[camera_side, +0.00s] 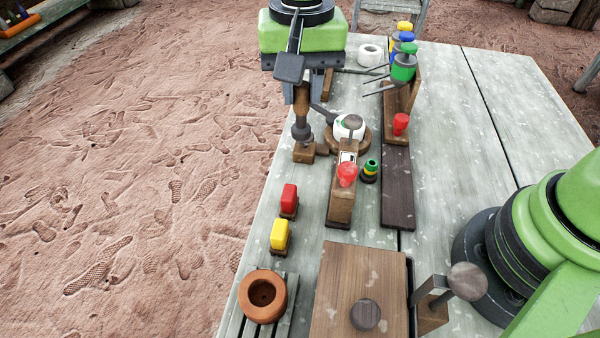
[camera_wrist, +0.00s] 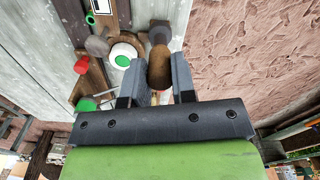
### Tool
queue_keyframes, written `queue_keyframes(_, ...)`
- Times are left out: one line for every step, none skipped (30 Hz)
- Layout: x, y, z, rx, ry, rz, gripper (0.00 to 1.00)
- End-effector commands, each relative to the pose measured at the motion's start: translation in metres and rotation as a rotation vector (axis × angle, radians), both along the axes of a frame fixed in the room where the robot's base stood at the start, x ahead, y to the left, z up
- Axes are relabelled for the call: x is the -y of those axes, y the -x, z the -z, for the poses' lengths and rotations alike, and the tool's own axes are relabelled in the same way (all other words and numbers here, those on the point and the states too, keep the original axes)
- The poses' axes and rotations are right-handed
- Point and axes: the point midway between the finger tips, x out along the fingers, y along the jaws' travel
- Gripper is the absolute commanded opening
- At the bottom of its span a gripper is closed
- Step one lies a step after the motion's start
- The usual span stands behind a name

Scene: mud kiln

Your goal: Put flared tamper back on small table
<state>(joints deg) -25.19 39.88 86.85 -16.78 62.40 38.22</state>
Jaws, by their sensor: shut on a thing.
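The flared tamper (camera_side: 301,128) has a brown wooden handle and a dark grey flared foot. It hangs upright between the fingers of my gripper (camera_side: 297,84) in the side view. In the wrist view the fingers close on its brown handle (camera_wrist: 160,70), with the grey foot (camera_wrist: 160,34) beyond. A small wooden block (camera_side: 303,153) sits directly below the foot at the table's left edge; I cannot tell whether they touch. I cannot tell for sure which piece is the small table.
A white-and-green round device (camera_side: 349,127) on a wooden base stands close right of the tamper. A wooden stand with a red knob (camera_side: 347,175) is in front of it. Red (camera_side: 289,198) and yellow (camera_side: 279,234) blocks and a clay ring (camera_side: 263,296) line the left edge.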

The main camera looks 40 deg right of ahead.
Motion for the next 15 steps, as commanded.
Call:
queue_keyframes(-0.008, 0.003, 0.003, 0.000, 0.001, -0.005, 0.09)
queue_keyframes(-0.011, 0.004, 0.006, -0.002, 0.001, -0.002, 0.09)
queue_keyframes(-0.013, 0.006, 0.013, -0.003, 0.003, -0.002, 0.09)
queue_keyframes(-0.014, 0.006, 0.018, -0.004, 0.003, -0.001, 0.09)
queue_keyframes(-0.014, 0.007, 0.025, -0.005, 0.003, 0.001, 0.09)
queue_keyframes(-0.014, 0.007, 0.033, -0.006, 0.004, 0.001, 0.09)
queue_keyframes(-0.013, 0.006, 0.039, -0.006, 0.004, 0.001, 0.09)
queue_keyframes(-0.013, 0.006, 0.045, -0.005, 0.003, 0.001, 0.09)
queue_keyframes(-0.013, 0.006, 0.051, -0.005, 0.002, 0.002, 0.09)
queue_keyframes(-0.013, 0.006, 0.055, -0.005, 0.002, 0.002, 0.09)
queue_keyframes(-0.013, 0.006, 0.058, -0.002, 0.002, 0.001, 0.09)
queue_keyframes(-0.013, 0.006, 0.061, -0.002, 0.001, 0.001, 0.09)
queue_keyframes(-0.013, 0.006, 0.064, -0.002, 0.001, 0.001, 0.09)
queue_keyframes(-0.013, 0.006, 0.067, -0.002, 0.001, 0.001, 0.09)
queue_keyframes(-0.013, 0.006, 0.072, -0.002, 0.002, 0.002, 0.09)
